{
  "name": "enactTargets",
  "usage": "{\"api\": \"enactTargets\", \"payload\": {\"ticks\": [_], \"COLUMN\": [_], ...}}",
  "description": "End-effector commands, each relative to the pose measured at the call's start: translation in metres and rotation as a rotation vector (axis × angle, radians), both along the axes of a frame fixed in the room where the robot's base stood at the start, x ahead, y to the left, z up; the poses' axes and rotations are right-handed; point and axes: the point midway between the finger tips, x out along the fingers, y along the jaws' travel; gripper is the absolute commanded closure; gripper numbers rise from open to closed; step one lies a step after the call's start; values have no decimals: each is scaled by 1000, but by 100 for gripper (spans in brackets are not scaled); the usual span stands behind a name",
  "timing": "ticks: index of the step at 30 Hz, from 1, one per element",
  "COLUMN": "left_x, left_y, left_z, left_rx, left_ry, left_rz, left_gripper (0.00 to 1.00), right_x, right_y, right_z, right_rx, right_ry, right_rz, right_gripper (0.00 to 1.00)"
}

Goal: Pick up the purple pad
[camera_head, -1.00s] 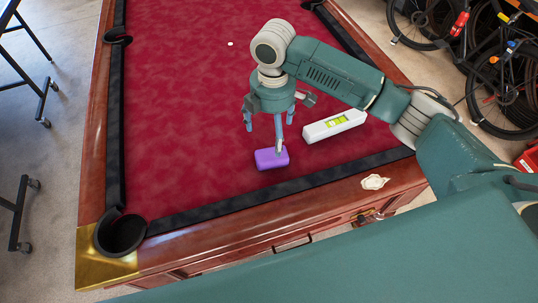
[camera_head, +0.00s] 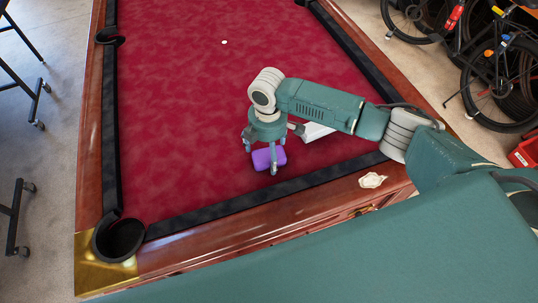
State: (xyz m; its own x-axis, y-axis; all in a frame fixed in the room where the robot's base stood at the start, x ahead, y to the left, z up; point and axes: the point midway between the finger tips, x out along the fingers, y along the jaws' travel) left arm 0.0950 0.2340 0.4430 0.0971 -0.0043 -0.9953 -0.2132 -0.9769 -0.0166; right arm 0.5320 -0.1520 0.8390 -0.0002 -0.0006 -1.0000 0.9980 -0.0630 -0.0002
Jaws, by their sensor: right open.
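The purple pad (camera_head: 262,158) is a small rounded block on the red cloth of the pool table, near its front cushion. My right gripper (camera_head: 260,160) is open and points down over the pad. One finger stands in front of the pad's right part and another is at its upper left. I cannot tell whether the fingers touch it. My left gripper is not in view.
A white level (camera_head: 316,131) lies just right of the gripper, partly hidden by my arm. The pool table's dark cushion (camera_head: 290,187) and wooden rail (camera_head: 300,210) run in front. A small white ball (camera_head: 224,42) lies far back. Cloth left of the pad is clear.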

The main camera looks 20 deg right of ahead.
Motion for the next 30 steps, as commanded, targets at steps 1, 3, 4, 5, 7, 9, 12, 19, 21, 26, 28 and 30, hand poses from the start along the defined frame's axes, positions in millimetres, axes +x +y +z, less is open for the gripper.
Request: {"api": "enactTargets", "payload": {"ticks": [1, 3, 4, 5, 7, 9, 12, 19, 21, 26, 28, 30], "left_x": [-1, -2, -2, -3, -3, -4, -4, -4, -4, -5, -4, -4], "left_y": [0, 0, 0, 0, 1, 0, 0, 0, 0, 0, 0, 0], "left_z": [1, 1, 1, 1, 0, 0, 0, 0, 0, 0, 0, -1], "left_rx": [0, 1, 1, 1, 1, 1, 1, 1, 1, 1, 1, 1], "left_ry": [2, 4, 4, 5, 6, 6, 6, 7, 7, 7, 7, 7], "left_rz": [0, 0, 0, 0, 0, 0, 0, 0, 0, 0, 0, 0], "left_gripper": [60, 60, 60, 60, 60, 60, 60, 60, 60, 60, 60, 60], "right_x": [0, 0, 0, 0, 0, 0, 0, 0, 0, 0, 0, 1], "right_y": [0, 0, 0, 0, 0, 0, 0, 0, 0, 0, 0, 0], "right_z": [-3, -6, -6, -6, -6, -6, -6, -6, -6, -6, -4, -1], "right_rx": [0, 0, 0, 0, 0, 0, 0, 0, 0, 0, 1, 1], "right_ry": [0, -1, -1, -1, -1, -1, -1, 0, 0, -1, -1, -2], "right_rz": [0, 1, 1, 1, 1, 1, 1, 1, 1, 1, 1, 0], "right_gripper": [11, 11, 11, 11, 11, 15, 35, 61, 61, 61, 61, 61]}}
